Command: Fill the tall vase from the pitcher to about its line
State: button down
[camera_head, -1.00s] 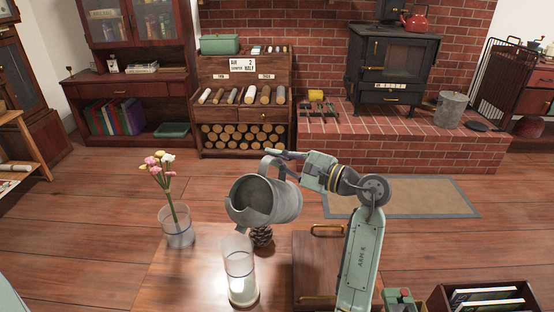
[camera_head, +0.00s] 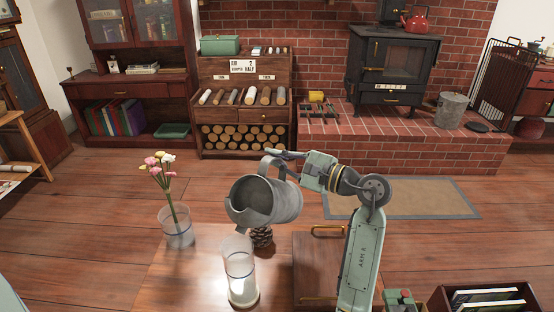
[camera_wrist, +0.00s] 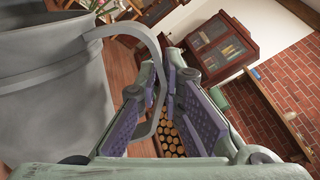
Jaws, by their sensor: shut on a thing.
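The grey metal pitcher (camera_head: 262,200) is held tilted in the air, its mouth toward the lower left, above the tall vase. My gripper (camera_head: 277,155) is shut on the pitcher's handle; in the wrist view my gripper's purple pads (camera_wrist: 165,115) close around the handle (camera_wrist: 150,45) and the pitcher body (camera_wrist: 55,90) fills the left. The tall clear vase (camera_head: 239,270) stands upright on the table just below the pitcher's lip. A bright patch shows low inside it; I cannot tell the liquid level. No stream is clearly visible.
A glass vase with flowers (camera_head: 177,228) stands left of the tall vase. A pine cone (camera_head: 261,237) sits behind it. A wooden box with brass handles (camera_head: 318,262) is to the right, and a crate of books (camera_head: 486,300) at the lower right.

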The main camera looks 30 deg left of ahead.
jog(key=shift+s+d+r+n+b, duration=0.1)
jog(key=shift+s+r+n+b, duration=0.6)
jog(key=shift+b, duration=0.45)
jog(key=shift+s+r+n+b, duration=0.4)
jog(key=shift+s+r+b, duration=0.2)
jog(key=shift+r+b, duration=0.4)
dwell(5.8)
